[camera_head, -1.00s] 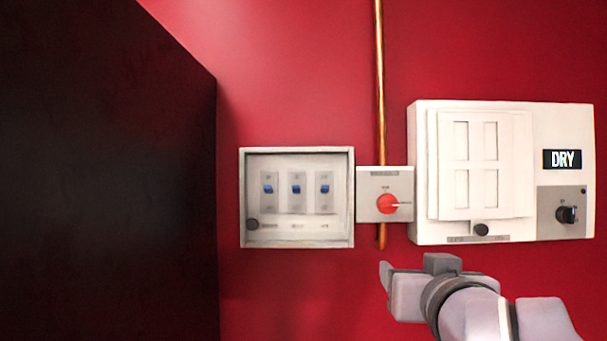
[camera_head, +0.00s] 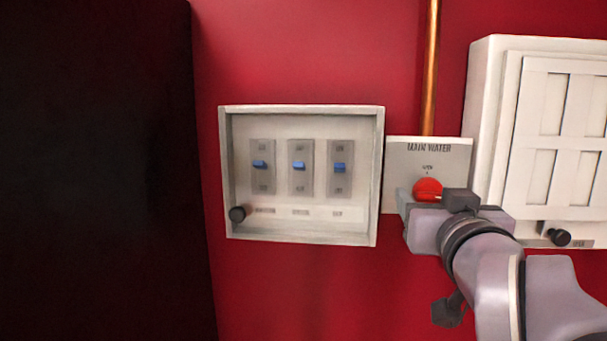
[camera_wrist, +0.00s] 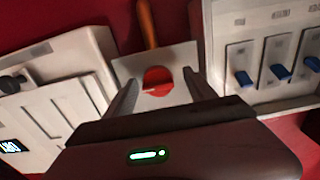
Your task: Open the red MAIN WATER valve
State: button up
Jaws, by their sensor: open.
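The red MAIN WATER knob (camera_head: 427,188) sits on a pale square plate (camera_head: 400,160) on the red wall, with "OPEN" marked above it. My gripper (camera_head: 432,203) is in front of the lower part of the plate and hides the knob's lower edge. In the wrist view the scene appears upside down. There the knob (camera_wrist: 157,79) shows between the two spread fingers of my gripper (camera_wrist: 162,88), with visible gaps on both sides. I cannot tell how far the fingertips are from the plate. The knob's pointer is not clear in the head view.
A white panelled cabinet (camera_head: 510,120) stands close on the right. A copper pipe (camera_head: 430,70) runs above the plate. A dark block (camera_head: 100,170) fills the left.

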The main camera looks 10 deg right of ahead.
jog(key=shift+w+d+f, duration=0.1)
jog(key=shift+w+d, duration=0.35)
jog(key=shift+w, duration=0.05)
jog(key=shift+s+a, duration=0.2)
jog(key=shift+s, duration=0.25)
jog(key=shift+s+a, duration=0.1)
jog(key=shift+c, duration=1.1)
jog(key=c, duration=1.1)
jog(key=shift+c, duration=0.2)
